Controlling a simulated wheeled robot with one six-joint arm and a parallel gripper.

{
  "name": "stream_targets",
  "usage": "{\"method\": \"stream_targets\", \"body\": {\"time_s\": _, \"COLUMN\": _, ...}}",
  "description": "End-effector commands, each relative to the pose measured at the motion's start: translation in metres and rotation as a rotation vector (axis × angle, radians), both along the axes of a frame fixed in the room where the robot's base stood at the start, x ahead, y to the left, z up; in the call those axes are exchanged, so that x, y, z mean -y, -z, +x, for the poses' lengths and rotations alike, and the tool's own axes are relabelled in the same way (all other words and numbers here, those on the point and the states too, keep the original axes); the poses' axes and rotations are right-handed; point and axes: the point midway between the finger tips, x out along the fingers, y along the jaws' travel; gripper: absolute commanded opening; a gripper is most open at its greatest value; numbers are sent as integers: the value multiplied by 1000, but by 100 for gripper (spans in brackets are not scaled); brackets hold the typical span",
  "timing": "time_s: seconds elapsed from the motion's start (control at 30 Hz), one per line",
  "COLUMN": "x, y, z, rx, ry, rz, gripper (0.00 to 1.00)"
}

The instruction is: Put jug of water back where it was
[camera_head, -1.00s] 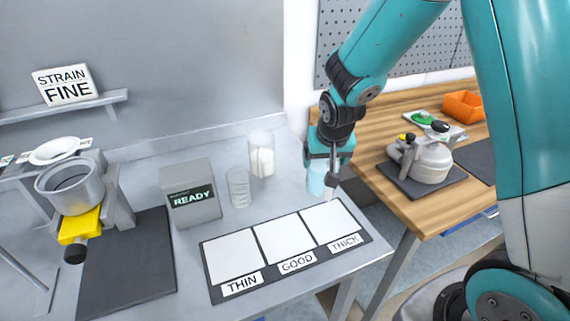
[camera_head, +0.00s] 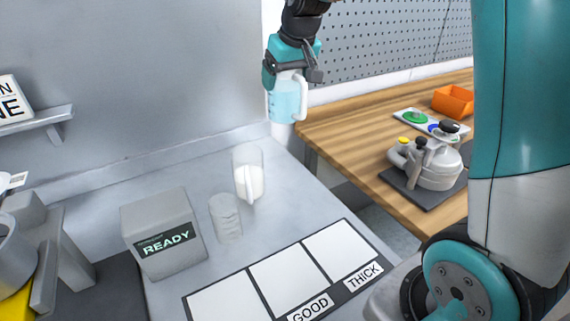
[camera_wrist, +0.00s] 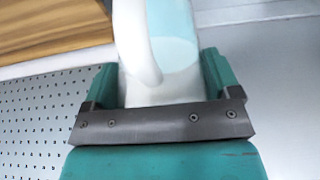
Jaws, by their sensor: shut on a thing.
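The jug of water (camera_head: 284,101), a clear jug with pale blue water and a white handle, hangs upright in the air in the head view. It is above the back right corner of the grey bench, near the wooden table's left end. My gripper (camera_head: 293,74) is shut on the jug near its top. In the wrist view the jug (camera_wrist: 173,38) with its curved white handle lies between my gripper's fingers (camera_wrist: 160,85). The jug's base is out of the wrist view.
The grey bench holds a clear vessel with white contents (camera_head: 248,174), an empty clear beaker (camera_head: 226,218), a READY box (camera_head: 164,234) and a THIN/GOOD/THICK mat (camera_head: 245,279). The wooden table (camera_head: 352,123) bears a grey lidded device (camera_head: 432,164) and an orange bin (camera_head: 453,101).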

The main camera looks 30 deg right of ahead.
Motion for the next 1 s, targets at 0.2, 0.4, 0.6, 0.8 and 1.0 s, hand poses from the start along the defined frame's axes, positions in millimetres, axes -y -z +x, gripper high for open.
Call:
{"method": "stream_targets", "body": {"time_s": 0.2, "x": 11, "y": 52, "z": -3, "rx": -7, "ry": 19, "rz": 1, "gripper": 43}}
{"method": "stream_targets", "body": {"time_s": 0.4, "x": 13, "y": 103, "z": -4, "rx": -6, "ry": 20, "rz": 1, "gripper": 43}}
{"method": "stream_targets", "body": {"time_s": 0.6, "x": 11, "y": 139, "z": -2, "rx": -2, "ry": 17, "rz": 0, "gripper": 43}}
{"method": "stream_targets", "body": {"time_s": 0.8, "x": 10, "y": 154, "z": -2, "rx": -1, "ry": 16, "rz": 0, "gripper": 43}}
{"method": "stream_targets", "body": {"time_s": 1.0, "x": 9, "y": 180, "z": -2, "rx": -3, "ry": 15, "rz": 1, "gripper": 43}}
